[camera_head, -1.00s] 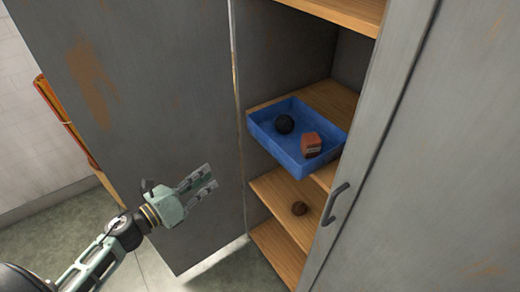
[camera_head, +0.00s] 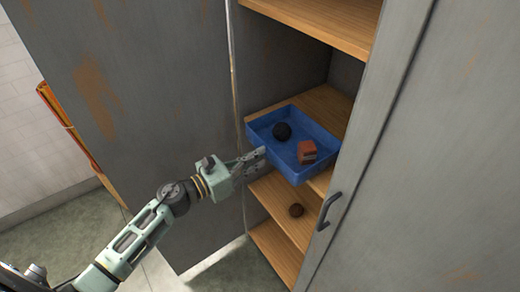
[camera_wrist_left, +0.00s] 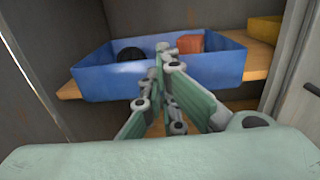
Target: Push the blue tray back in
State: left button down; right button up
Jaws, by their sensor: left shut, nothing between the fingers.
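The blue tray (camera_head: 318,132) sits on a wooden shelf inside the grey cabinet, with its front part sticking out past the shelf edge. It holds a black ball (camera_head: 282,131) and a reddish-brown block (camera_head: 307,152). My left gripper (camera_head: 256,157) is shut and empty, with its fingertips close to the tray's front left side. In the left wrist view the fingertips (camera_wrist_left: 164,55) overlap the tray's front wall (camera_wrist_left: 105,83); I cannot tell whether they touch it. My right gripper is not in view.
The left cabinet door (camera_head: 130,110) stands open. The right door (camera_head: 430,170), with a dark handle (camera_head: 329,210), borders the opening. A brown ball (camera_head: 296,210) lies on the shelf below. A yellow container (camera_wrist_left: 264,29) shows at the right in the left wrist view.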

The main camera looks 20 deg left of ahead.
aim_at(300, 135)
pick_arm(q)
jog(key=shift+x, duration=0.8)
jog(key=shift+w+d+f, duration=0.1)
jog(key=shift+w+d, duration=0.2)
jog(key=shift+w, duration=0.05)
jog(key=b+x, duration=0.4)
jog(key=x, duration=0.9)
jog(key=shift+w+d+b, duration=0.15)
jog(key=shift+b, duration=0.15)
jog(key=shift+w+d, duration=0.2)
jog(key=shift+w, duration=0.05)
